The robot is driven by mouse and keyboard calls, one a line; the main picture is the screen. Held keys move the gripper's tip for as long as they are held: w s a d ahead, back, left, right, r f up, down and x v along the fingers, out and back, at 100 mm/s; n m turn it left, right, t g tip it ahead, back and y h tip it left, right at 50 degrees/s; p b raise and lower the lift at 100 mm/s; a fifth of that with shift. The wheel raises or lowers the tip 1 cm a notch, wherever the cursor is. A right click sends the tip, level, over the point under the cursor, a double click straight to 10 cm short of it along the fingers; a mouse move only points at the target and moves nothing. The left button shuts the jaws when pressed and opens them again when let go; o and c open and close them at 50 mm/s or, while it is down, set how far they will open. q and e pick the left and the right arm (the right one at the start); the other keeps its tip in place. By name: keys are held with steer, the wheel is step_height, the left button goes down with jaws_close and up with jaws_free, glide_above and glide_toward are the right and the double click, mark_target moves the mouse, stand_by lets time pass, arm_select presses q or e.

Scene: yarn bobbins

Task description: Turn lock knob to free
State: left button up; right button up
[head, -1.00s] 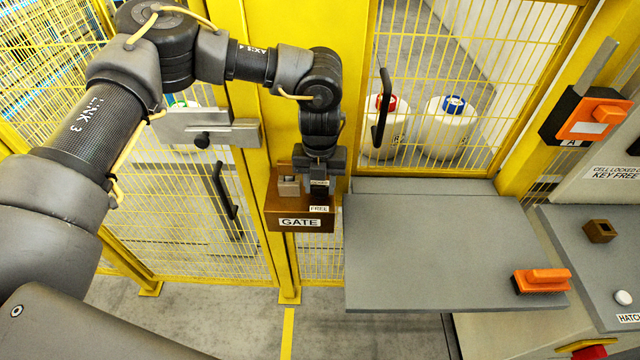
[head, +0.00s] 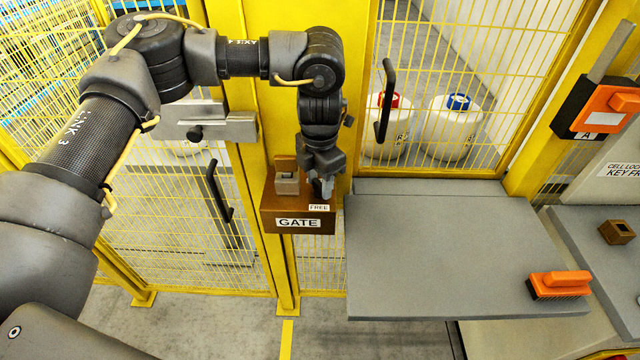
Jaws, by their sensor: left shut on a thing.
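The brown lock box (head: 275,220) marked GATE is mounted on the yellow gate post. A FREE label (head: 319,208) is on its right side. A small grey and brown block (head: 286,180) stands on the left of its top. My left gripper (head: 324,190) reaches down at the box's right side, just above the FREE label. It is shut on the lock knob, which is mostly hidden by the fingers, so I cannot read its exact angle. My right gripper is not in view.
A grey shelf (head: 450,250) juts out right of the box, with an orange-handled brush (head: 560,284) on it. Yellow mesh fencing with black handles (head: 386,100) stands around. White bobbins (head: 450,130) sit behind the mesh. A metal latch (head: 210,125) is left of the post.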

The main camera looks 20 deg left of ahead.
mark_target(320, 183)
arm_select(q)
steer(key=m, duration=0.3)
steer(key=shift+r+m, duration=0.1)
steer(key=shift+m, duration=0.2)
steer(key=shift+w+m, duration=0.1)
steer(key=shift+m, duration=1.7)
steer(key=o, duration=0.7)
step_height(320, 183, up, 11)
steer(key=b, duration=0.2)
